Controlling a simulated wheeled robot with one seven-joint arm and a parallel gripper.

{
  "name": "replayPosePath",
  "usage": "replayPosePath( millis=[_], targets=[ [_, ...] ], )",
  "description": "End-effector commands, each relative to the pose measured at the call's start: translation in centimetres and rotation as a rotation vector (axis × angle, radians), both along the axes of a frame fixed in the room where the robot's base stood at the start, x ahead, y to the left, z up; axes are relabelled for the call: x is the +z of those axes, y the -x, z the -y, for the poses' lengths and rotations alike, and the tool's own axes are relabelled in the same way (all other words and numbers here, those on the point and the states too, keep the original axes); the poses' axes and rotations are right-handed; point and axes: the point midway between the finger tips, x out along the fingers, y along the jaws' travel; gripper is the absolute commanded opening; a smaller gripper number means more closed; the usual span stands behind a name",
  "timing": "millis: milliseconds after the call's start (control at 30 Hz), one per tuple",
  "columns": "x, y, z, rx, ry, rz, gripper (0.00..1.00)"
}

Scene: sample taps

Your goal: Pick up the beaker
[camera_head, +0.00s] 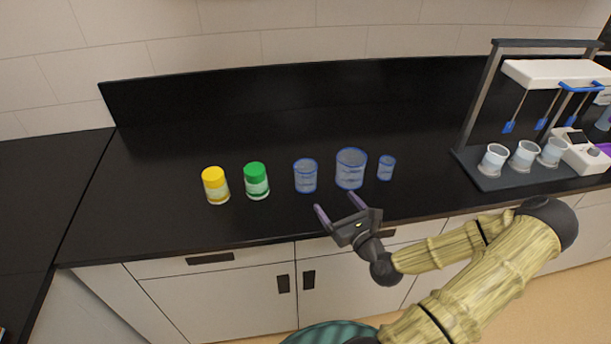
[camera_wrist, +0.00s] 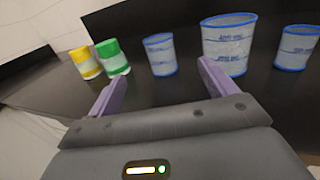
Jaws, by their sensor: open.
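Three clear beakers with blue rims and blue markings stand upright in a row on the black counter. The medium beaker (camera_head: 305,177) is at the left, the largest beaker (camera_head: 350,170) in the middle, and the smallest beaker (camera_head: 386,168) at the right. The wrist view shows the medium beaker (camera_wrist: 160,55), the largest beaker (camera_wrist: 228,45) and the smallest beaker (camera_wrist: 296,48) ahead of the fingers. My gripper (camera_head: 338,208) is open and empty, near the counter's front edge, in front of the beakers and apart from them. Its purple fingers (camera_wrist: 162,86) point toward the row.
A yellow-lidded jar (camera_head: 215,186) and a green-lidded jar (camera_head: 257,181) stand left of the beakers. At the right, a dark stand (camera_head: 487,177) holds white cups under hanging blue tools, beside a white device (camera_head: 584,154). The counter behind the row is clear.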

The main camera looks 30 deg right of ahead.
Motion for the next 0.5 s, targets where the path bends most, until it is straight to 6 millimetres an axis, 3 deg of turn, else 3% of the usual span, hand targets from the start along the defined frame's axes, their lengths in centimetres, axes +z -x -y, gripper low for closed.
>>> replayPosePath(
  millis=[233, 500],
  targets=[
    [-0.3, -0.6, -1.0, 0.023, 0.004, -0.004, 0.84],
    [-0.6, -1.5, -0.2, 0.009, 0.009, -0.005, 0.84]
  ],
)
